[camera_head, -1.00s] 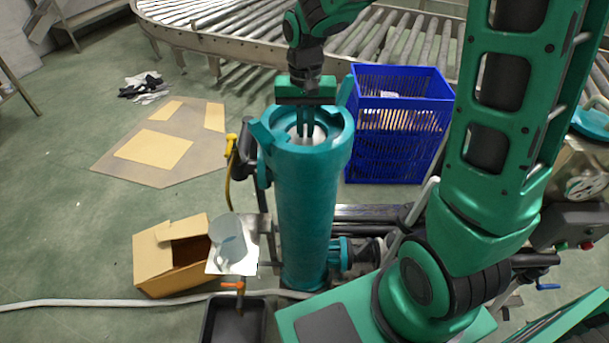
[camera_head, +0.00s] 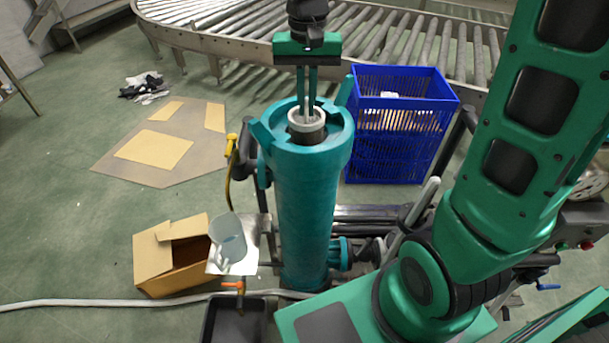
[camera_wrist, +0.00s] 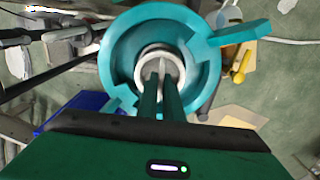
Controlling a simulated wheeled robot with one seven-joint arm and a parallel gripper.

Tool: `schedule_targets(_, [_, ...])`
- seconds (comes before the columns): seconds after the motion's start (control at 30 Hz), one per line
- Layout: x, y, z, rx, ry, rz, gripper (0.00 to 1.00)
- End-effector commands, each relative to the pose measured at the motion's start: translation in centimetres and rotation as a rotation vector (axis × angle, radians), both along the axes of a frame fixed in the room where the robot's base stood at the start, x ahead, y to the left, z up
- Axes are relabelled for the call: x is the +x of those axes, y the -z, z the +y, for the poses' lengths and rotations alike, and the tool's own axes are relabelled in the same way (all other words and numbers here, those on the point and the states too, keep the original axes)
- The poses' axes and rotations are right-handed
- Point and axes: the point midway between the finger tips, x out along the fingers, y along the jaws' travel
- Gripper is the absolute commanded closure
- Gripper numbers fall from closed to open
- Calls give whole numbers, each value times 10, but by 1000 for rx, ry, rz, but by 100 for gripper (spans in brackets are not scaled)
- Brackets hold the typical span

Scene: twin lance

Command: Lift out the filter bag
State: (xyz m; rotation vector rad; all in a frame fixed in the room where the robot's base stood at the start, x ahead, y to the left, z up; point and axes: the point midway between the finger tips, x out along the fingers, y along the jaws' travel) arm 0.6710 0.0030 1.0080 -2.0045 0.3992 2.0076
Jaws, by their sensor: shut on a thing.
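The teal filter housing (camera_head: 308,210) stands upright with its top open. The filter bag (camera_head: 306,123) shows at its mouth as a pale ring with a darker body under it; its lower part is hidden inside the housing. My gripper (camera_head: 308,108) points straight down from above, its two long green fingers shut on the bag at the ring's middle. In the wrist view the pale ring of the bag (camera_wrist: 143,64) sits inside the housing's wide teal rim (camera_wrist: 117,40), with my gripper's fingertips (camera_wrist: 161,82) at its centre.
A blue crate (camera_head: 390,150) stands close on the right of the housing. A roller conveyor (camera_head: 230,35) runs behind. A cardboard box (camera_head: 165,272), a clear jug (camera_head: 227,236) and a black tray (camera_head: 235,322) are at the lower left. Flat cardboard (camera_head: 150,165) lies on the floor.

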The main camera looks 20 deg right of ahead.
Motion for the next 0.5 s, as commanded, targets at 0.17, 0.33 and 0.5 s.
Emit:
schedule_targets(0.17, [1, -16, 0, 0, 0, -3, 100])
schedule_targets(0.33, [0, -30, 0, 0, 0, -2, 100])
schedule_targets(0.5, [0, -45, 0, 0, 0, -2, 100])
